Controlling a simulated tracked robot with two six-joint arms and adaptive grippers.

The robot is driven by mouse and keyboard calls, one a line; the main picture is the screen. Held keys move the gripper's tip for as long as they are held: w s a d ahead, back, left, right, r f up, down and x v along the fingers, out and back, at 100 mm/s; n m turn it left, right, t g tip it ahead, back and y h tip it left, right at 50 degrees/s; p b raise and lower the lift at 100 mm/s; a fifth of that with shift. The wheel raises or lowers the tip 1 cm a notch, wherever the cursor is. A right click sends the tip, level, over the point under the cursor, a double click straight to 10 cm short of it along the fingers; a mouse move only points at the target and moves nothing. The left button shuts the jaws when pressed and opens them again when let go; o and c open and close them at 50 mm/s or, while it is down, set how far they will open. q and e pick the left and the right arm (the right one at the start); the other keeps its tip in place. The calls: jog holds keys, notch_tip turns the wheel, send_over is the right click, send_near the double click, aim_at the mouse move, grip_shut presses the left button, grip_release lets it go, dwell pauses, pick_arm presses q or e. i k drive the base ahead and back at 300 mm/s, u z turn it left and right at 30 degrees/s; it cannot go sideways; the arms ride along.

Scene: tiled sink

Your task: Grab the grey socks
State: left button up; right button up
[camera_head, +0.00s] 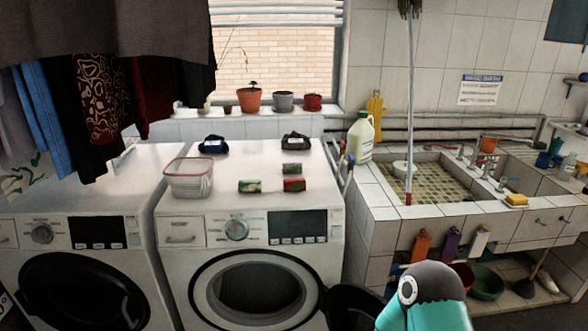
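Two small dark folded bundles that look like socks lie on top of the right washing machine (250,165), near its back edge. The right bundle (296,141) looks dark grey. The left bundle (213,145) looks darker, navy or black with some blue. At this size I cannot tell the fabric for sure. Neither of my grippers is in view. Only a teal and grey link of my own arm shows at the bottom, right of the middle.
A clear plastic tub (189,180) stands at the machine's left edge. Small red and green boxes (250,186) lie in front of the grey bundle. A white jug (360,138) stands at the sink corner. A long pole (410,100) rises by the tiled sink (440,180). Clothes hang upper left.

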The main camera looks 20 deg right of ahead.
aim_at(288, 167)
jog(key=u, duration=0.05)
jog(key=i, duration=1)
jog(key=z, duration=0.05)
